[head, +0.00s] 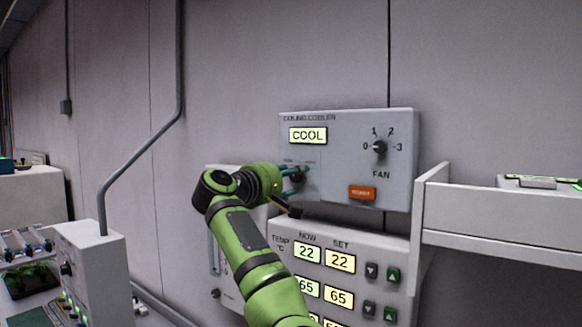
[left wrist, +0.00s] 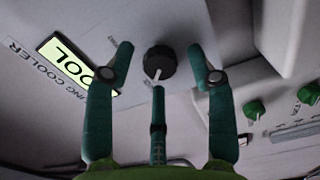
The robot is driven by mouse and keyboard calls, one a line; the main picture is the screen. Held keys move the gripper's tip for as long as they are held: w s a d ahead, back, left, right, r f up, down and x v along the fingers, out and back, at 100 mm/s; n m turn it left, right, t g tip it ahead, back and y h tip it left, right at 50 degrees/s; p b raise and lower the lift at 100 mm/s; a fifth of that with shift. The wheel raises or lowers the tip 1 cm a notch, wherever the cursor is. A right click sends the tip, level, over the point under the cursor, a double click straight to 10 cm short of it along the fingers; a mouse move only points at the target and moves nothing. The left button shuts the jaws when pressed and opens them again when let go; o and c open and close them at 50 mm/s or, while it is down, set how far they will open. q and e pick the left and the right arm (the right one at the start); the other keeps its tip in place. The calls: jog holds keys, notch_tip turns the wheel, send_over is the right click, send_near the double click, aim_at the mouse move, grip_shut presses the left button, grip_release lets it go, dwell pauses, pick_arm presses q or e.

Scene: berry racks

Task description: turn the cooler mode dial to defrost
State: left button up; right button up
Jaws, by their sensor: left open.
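The ceiling cooler panel (head: 340,185) is a grey box on the wall. Its lit display (head: 308,135) reads COOL. The black mode dial (left wrist: 159,63) with a white pointer mark sits below the display; in the head view the dial (head: 298,177) is partly hidden by my fingers. My left gripper (head: 293,178) is in front of the dial. In the left wrist view my left gripper (left wrist: 160,65) is open, with one finger on each side of the dial and visible gaps. The small labels by the dial are too blurred to read. My right gripper is not in view.
A fan knob (head: 379,147) and an orange button (head: 362,192) are on the same panel. A temperature panel (head: 350,250) with lit readouts and small buttons is just below. A white shelf (head: 480,225) juts out at the right. A grey control box (head: 90,260) stands at lower left.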

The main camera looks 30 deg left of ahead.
pick_arm(q)
jog(key=shift+w, duration=0.2)
grip_shut()
jog(key=shift+f, duration=0.1)
